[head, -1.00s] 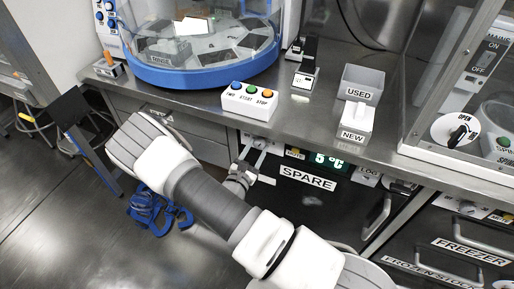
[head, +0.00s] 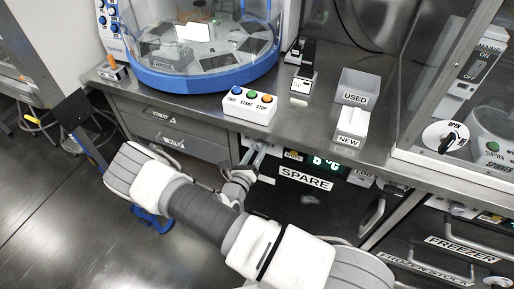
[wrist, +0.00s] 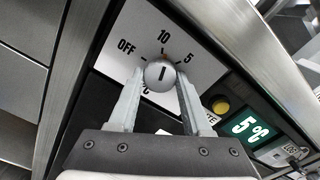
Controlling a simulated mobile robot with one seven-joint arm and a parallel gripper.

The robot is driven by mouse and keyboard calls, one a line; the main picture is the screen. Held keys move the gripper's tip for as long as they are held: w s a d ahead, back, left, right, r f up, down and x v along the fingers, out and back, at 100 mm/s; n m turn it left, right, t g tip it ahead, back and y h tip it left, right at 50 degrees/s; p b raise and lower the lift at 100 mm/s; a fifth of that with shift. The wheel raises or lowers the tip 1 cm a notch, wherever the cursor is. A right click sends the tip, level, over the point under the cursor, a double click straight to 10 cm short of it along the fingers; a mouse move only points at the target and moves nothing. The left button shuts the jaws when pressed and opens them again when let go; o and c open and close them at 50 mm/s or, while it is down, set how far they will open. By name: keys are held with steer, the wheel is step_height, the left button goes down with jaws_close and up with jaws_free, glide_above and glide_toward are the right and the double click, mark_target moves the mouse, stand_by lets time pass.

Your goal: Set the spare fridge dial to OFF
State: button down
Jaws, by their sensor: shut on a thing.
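The spare fridge dial (wrist: 161,74) is a round grey knob on a white plate (wrist: 200,66) marked OFF, 10 and 5. Another mark below it is partly hidden. A short dark line on the knob's face runs nearly upright in the wrist view, toward the 10 side. My gripper (wrist: 160,82) is shut on the knob, one finger on each side. In the head view, my gripper (head: 256,158) reaches the left end of the fridge panel, left of the SPARE label (head: 305,178); the dial is not clear there.
A yellow button (wrist: 220,106) and a green 5°C display (wrist: 250,127) sit right of the dial. The bench edge (wrist: 235,65) runs close above it. On the bench stand a button box (head: 249,105) and a blue-rimmed machine (head: 200,82). A freezer (head: 455,252) is at the right.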

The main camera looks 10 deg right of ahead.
steer(key=n+p, duration=0.1)
steer(key=n, duration=0.2)
steer(key=shift+n, duration=0.4)
steer(key=n, duration=0.3)
steer(key=shift+n+p, duration=0.3)
steer(key=shift+p, duration=0.1)
steer(key=n, duration=0.6)
steer(key=shift+p, duration=0.3)
steer(key=shift+n, duration=0.4)
steer(key=shift+c, duration=1.7)
jaws_free()
steer(key=shift+s, duration=0.1)
steer(key=p+v, duration=0.1)
steer(key=v, duration=1.6)
steer(key=shift+s+a, duration=0.1)
